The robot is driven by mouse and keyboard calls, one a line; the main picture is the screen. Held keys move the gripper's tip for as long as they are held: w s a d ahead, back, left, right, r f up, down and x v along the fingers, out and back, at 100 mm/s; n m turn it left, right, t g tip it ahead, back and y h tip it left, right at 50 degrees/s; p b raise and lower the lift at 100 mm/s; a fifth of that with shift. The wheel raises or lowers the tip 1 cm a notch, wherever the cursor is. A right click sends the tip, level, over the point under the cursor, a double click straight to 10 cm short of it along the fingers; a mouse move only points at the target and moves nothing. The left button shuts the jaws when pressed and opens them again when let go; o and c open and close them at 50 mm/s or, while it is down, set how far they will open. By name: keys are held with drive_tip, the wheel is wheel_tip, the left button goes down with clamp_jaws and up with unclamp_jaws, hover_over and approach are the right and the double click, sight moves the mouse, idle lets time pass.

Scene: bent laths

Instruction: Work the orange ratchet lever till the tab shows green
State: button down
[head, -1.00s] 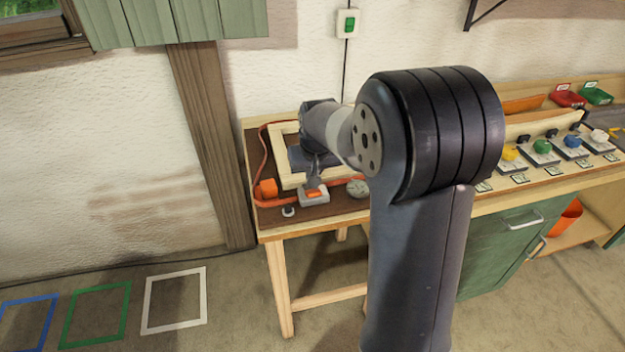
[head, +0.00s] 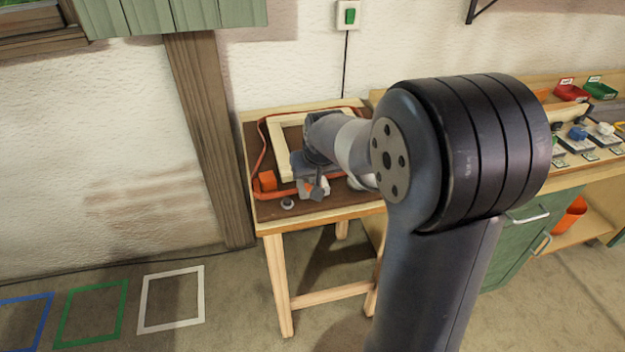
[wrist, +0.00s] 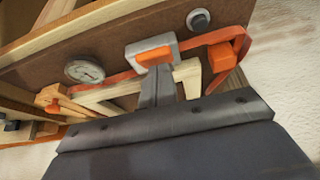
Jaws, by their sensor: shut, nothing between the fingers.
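The ratchet is a small light-grey housing with an orange lever (wrist: 153,56) on it, in the upper middle of the wrist view. An orange strap (wrist: 120,79) runs from it around a pale wooden frame (head: 284,165). My gripper (wrist: 157,72) is shut and empty, its tips close to the lever's edge; I cannot tell whether they touch. In the head view my gripper (head: 318,190) covers most of the ratchet (head: 305,189). A small round fitting with a dark centre (wrist: 198,20) sits beside the ratchet. I cannot make out the tab's colour.
An orange corner block (head: 268,181) sits on the strap at the frame's left. A round dial (wrist: 85,72) lies near the ratchet. Switches and bins stand on the bench at right.

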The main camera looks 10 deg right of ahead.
drive_tip(key=shift+s+f+t+b, duration=0.4)
drive_tip(key=shift+f+t+b, duration=0.25)
drive_tip(key=shift+b, duration=1.05)
drive_tip(key=shift+s+f+t+b, duration=0.35)
drive_tip(key=shift+f+t+b, duration=0.25)
drive_tip(key=shift+b, duration=1.05)
drive_tip(key=shift+r+p, duration=0.35)
drive_tip(key=shift+r, duration=0.1)
drive_tip(key=shift+r+p, duration=0.6)
drive_tip(key=shift+r, duration=0.15)
drive_tip(key=shift+w+r, duration=0.1)
drive_tip(key=shift+r, duration=0.05)
drive_tip(key=r+p, duration=0.1)
drive_tip(key=r, duration=0.1)
drive_tip(key=w+r+p, duration=0.1)
drive_tip(key=r+p, duration=0.1)
drive_tip(key=shift+r, duration=0.25)
drive_tip(key=w+r+v, duration=0.1)
drive_tip(key=v, duration=0.8)
drive_tip(key=shift+w, duration=0.2)
drive_tip(key=shift+w+f, duration=0.1)
drive_tip(key=shift+f, duration=0.05)
